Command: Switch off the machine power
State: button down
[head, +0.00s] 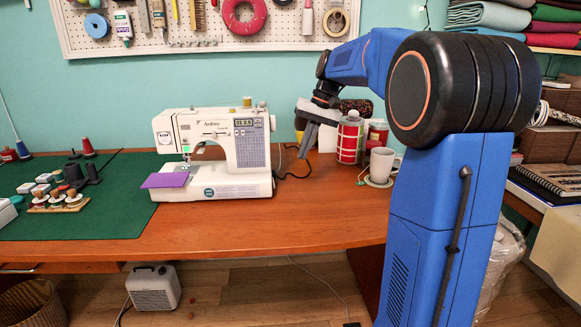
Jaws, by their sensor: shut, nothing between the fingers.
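The white sewing machine (236,178) stands on the wooden table, with its small display lit and a greenish light near its needle. A purple cloth piece (165,181) lies at its left end. No power switch can be made out; the machine's right side is turned away from view. My gripper (303,154) points down just right of the machine, above the table, apart from the machine's body as far as I can tell. Its grey fingers are together and hold nothing. A black cord (294,176) runs from the machine's right side below my gripper.
A red-labelled canister (349,140) and a white mug (380,166) on a coaster stand right of my gripper. A green mat (110,218) with spools and stamps lies at left. The table front (270,228) is clear. A pegboard (190,32) hangs behind.

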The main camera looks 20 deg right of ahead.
jog(key=shift+f, duration=0.15)
jog(key=x, duration=1)
jog(key=shift+a, duration=0.15)
jog(key=shift+w+a+f, duration=0.1)
jog(key=shift+w+a, duration=0.1)
jog(key=shift+a, duration=0.3)
jog(key=shift+w+a, duration=0.2)
jog(key=shift+a, duration=0.35)
jog(key=shift+w+a+f, duration=0.1)
jog(key=shift+w+a, duration=0.15)
jog(key=shift+a, duration=0.4)
